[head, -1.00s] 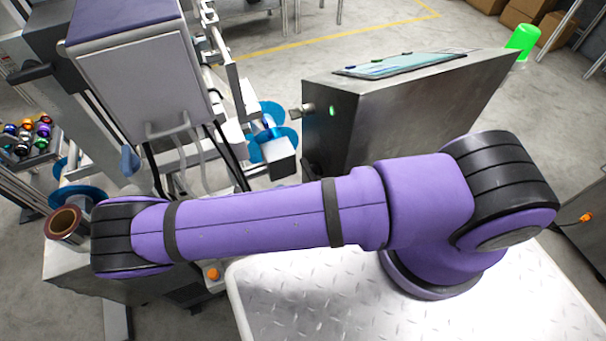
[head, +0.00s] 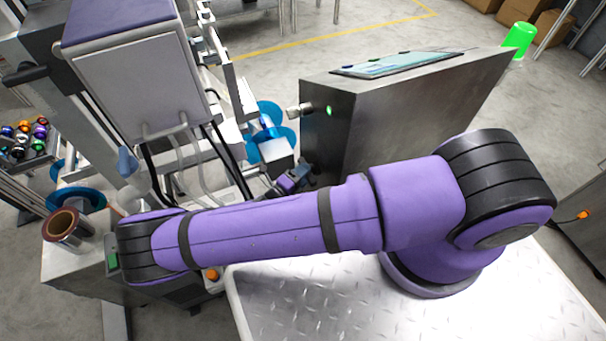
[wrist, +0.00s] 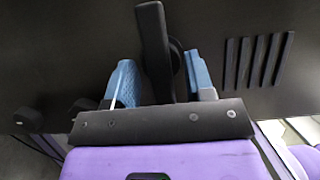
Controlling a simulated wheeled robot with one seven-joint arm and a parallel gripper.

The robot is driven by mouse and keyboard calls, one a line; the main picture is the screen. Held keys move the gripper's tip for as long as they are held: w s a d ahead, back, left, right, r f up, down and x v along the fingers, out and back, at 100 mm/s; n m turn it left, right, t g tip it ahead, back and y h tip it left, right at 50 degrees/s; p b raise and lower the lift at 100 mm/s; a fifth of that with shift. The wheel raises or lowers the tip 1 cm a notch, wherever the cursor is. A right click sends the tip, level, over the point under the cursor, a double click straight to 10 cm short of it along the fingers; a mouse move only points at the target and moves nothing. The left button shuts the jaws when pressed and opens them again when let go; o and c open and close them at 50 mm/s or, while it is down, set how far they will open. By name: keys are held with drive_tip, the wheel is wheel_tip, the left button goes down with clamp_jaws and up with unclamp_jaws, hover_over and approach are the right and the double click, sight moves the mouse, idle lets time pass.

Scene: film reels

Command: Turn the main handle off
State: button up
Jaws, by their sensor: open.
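A black bar-shaped handle (wrist: 154,45), which looks like the main handle, stands out from a dark panel in the wrist view, upright in the picture. A round black hub shows just to its right. My gripper (wrist: 159,66) is open, with one blue fingertip to the left of the handle and the other to its right. A gap shows on the left; I cannot tell whether either finger touches. In the head view my gripper (head: 296,180) is small and partly hidden behind my arm, beside the grey metal cabinet. The handle is hidden there.
The grey metal cabinet (head: 400,115) carries a screen on top and a green-lit knob on its end. A reel machine with blue discs (head: 268,135) stands left of it. Vent slots (wrist: 258,60) and round black knobs (wrist: 28,118) are on the dark panel.

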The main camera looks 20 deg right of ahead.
drive_tip(key=shift+c, duration=0.2)
clamp_jaws()
drive_tip(key=shift+m, duration=0.3)
drive_tip(key=m+g+h, duration=0.2)
drive_tip(key=m, duration=0.5)
drive_tip(key=m+g+h, duration=0.2)
drive_tip(key=m, duration=0.5)
drive_tip(key=m+g+h, duration=0.2)
drive_tip(key=m, duration=0.5)
drive_tip(key=shift+w+d+f, duration=0.2)
drive_tip(key=shift+w+f, duration=0.1)
drive_tip(key=shift+m+g, duration=0.6)
